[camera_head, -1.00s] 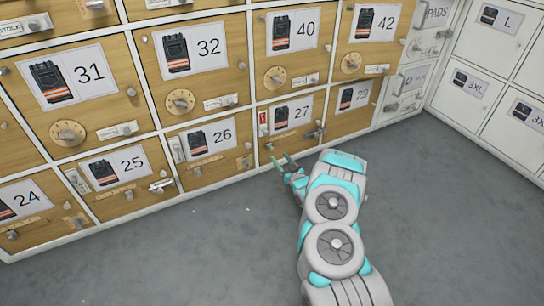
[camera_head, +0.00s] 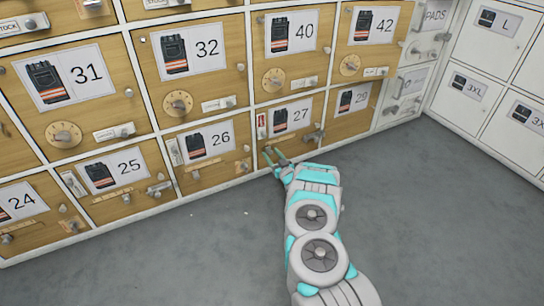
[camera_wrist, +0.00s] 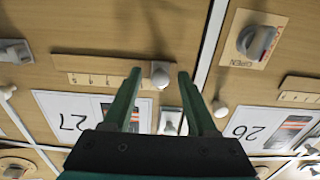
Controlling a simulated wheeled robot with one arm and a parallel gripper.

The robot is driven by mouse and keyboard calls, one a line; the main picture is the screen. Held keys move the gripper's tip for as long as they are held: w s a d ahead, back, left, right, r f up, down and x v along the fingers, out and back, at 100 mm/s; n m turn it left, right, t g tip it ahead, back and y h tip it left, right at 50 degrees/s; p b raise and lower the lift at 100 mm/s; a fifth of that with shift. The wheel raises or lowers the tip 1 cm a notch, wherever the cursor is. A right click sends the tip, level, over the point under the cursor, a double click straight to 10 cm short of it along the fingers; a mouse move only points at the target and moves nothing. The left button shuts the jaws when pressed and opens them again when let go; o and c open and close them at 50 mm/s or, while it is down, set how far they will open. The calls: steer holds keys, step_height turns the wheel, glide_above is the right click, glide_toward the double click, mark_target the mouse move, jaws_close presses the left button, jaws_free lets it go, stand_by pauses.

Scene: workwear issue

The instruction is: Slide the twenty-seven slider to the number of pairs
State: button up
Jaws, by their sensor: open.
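The wooden door 27 (camera_head: 307,101) is in the lower row in the head view, with a "27" label (camera_head: 292,117) and a red tag at its left. In the wrist view, the label (camera_wrist: 68,122) is upside down. A pale scale strip (camera_wrist: 100,80) with small numbers runs along the door. A round grey slider knob (camera_wrist: 159,80) is at the strip's right end in that view. My gripper (camera_wrist: 159,74) is open, its green fingers on either side of the knob, with gaps visible. In the head view, my gripper (camera_head: 273,151) is at the door's lower left; it hides the slider there.
Door 26 (camera_head: 209,140) is just left, with its own strip (camera_wrist: 300,92), a knob (camera_wrist: 220,108) and an OPEN turn knob (camera_wrist: 258,40). Door 29 (camera_head: 353,97) is right, past a grey latch (camera_head: 314,136).

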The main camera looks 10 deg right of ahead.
jaws_close()
stand_by(0.5)
stand_by(0.9)
